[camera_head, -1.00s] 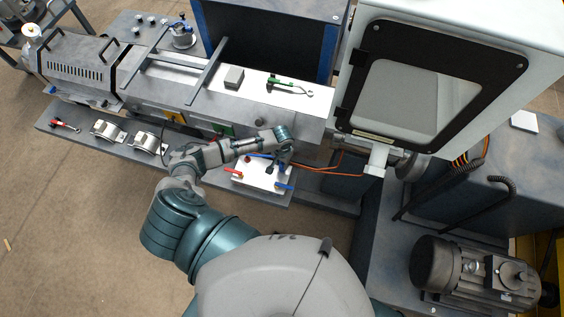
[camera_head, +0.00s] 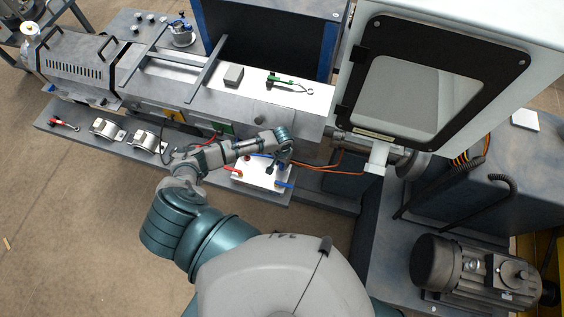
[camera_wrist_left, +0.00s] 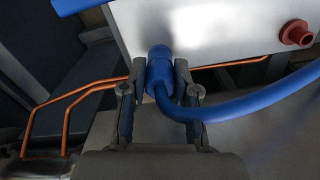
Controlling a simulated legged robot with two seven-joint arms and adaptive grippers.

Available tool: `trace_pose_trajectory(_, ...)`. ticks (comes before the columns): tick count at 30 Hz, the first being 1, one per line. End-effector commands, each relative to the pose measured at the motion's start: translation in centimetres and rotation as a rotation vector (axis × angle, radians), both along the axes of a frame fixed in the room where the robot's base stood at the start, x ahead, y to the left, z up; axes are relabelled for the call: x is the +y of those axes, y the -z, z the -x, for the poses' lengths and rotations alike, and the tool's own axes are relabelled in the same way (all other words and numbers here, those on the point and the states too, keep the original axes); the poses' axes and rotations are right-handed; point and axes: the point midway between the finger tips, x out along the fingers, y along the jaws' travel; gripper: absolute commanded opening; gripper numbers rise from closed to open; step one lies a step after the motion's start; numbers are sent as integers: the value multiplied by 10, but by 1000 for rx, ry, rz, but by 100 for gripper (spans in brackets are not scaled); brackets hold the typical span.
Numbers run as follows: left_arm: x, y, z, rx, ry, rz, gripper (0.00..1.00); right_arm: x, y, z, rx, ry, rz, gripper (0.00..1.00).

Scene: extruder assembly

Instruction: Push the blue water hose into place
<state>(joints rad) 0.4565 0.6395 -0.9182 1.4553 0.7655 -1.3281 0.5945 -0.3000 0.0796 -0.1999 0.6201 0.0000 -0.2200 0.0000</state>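My left gripper (camera_wrist_left: 160,75) has its two fingers on either side of the blue water hose (camera_wrist_left: 159,73), close against its thick end piece. That end meets the face of the white box (camera_wrist_left: 220,25); how deep it sits cannot be told. The hose bends below the fingers and runs off to the right. In the head view, my left gripper (camera_head: 279,163) is over the white box (camera_head: 257,176), partly hiding it. My right gripper is not in view.
A red fitting (camera_wrist_left: 297,33) sits on the box to the right of the hose. Orange cables (camera_head: 325,167) run right from the box area. The grey machine bed (camera_head: 215,95) stands behind the box.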

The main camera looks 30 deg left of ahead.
Motion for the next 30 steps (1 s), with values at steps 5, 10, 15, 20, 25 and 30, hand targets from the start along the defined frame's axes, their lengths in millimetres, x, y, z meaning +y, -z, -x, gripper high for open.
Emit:
trace_pose_trajectory(5,0,0,0,0,0,0,57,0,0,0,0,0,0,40)
trace_pose_trajectory(10,0,0,0,0,0,0,57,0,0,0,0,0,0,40)
trace_pose_trajectory(15,0,-11,-1,-1,0,2,57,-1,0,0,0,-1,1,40)
trace_pose_trajectory(20,0,-42,-1,-4,2,1,57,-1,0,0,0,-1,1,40)
trace_pose_trajectory(25,0,-81,-2,-3,1,1,57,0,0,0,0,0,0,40)
trace_pose_trajectory(30,0,-107,-1,-1,0,1,57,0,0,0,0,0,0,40)
